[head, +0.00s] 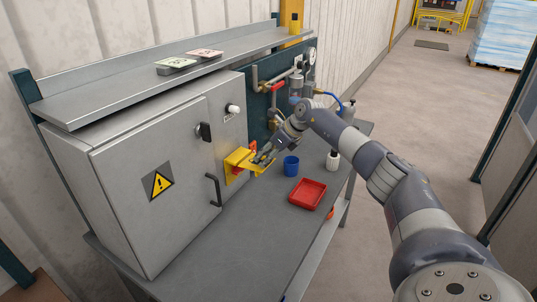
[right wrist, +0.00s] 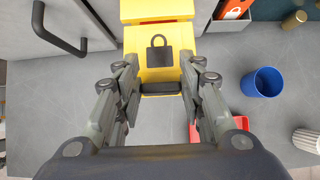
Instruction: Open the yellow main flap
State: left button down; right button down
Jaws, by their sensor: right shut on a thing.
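The yellow main flap (head: 257,167) is on the right part of the grey cabinet's front in the head view. It juts out from its yellow housing (head: 236,160), with a little red showing beneath. In the right wrist view the flap (right wrist: 158,70) bears a black padlock symbol. My right gripper (head: 263,158) is at the flap's outer end. In the right wrist view its fingers (right wrist: 158,88) stand on both sides of the flap and are shut on it. My left gripper is not in view.
The grey cabinet (head: 145,145) has a black handle (head: 214,190) left of the flap. A blue cup (head: 291,167), a red tray (head: 307,195) and a white ribbed container (head: 332,161) stand on the grey bench to the right. A shelf (head: 170,75) overhangs the cabinet.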

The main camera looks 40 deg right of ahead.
jog(key=shift+w+a+r, duration=0.3)
jog(key=shift+w+r, duration=0.05)
jog(key=shift+r, duration=0.05)
jog(key=c, duration=1.3)
grip_release()
jog(key=shift+o, duration=1.3)
jog(key=shift+w+a+f, duration=0.15)
jog(key=shift+w, duration=0.05)
jog(key=shift+w+f, duration=0.2)
jog(key=shift+f, duration=0.05)
jog(key=shift+s+d+r, duration=0.1)
jog(key=shift+s+d, duration=0.15)
jog(key=shift+s, duration=0.05)
jog(key=v, duration=1.1)
jog(key=shift+r, duration=0.3)
jog(key=shift+a, duration=0.15)
